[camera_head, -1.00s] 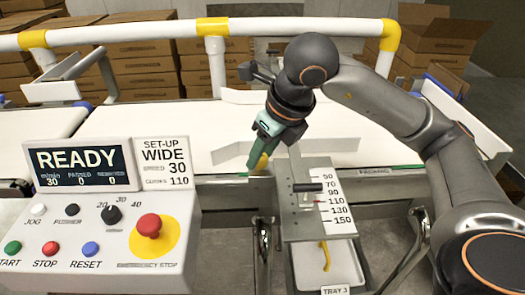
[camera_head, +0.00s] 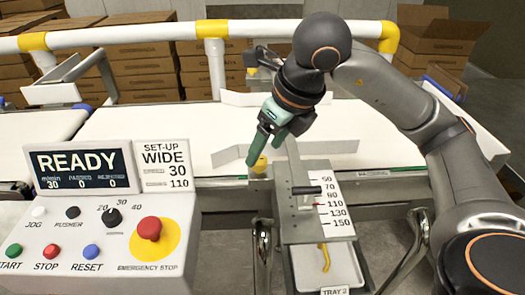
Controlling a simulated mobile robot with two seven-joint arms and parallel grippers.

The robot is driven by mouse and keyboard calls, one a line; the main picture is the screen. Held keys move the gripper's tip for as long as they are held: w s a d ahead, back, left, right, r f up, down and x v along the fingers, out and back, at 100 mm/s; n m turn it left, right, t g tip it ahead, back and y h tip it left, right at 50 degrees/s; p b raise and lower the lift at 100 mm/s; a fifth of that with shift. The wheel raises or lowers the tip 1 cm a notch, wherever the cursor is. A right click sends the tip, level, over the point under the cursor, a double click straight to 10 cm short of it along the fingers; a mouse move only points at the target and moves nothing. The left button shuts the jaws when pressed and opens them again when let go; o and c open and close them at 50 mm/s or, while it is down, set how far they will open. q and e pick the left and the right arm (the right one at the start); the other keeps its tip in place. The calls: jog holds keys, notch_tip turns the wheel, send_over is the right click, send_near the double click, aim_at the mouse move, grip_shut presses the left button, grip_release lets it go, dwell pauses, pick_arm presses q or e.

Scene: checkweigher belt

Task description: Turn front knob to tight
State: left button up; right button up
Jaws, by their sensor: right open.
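My right gripper (camera_head: 266,152) hangs above the near edge of the belt, its green fingers apart and nothing visible between them. A small yellow knob (camera_head: 260,165) sits at the belt's near edge, just below the fingers. One fingertip overlaps its upper left in the picture; I cannot tell whether they touch. No tight marking can be read on the knob. My left gripper is not in view.
A tray (camera_head: 345,268) holding a yellow piece (camera_head: 324,258) lies below the plate. White guard rails stand behind.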

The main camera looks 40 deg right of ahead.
jog(key=p+v, duration=0.2)
jog(key=v, duration=0.7)
jog(key=shift+s, duration=0.1)
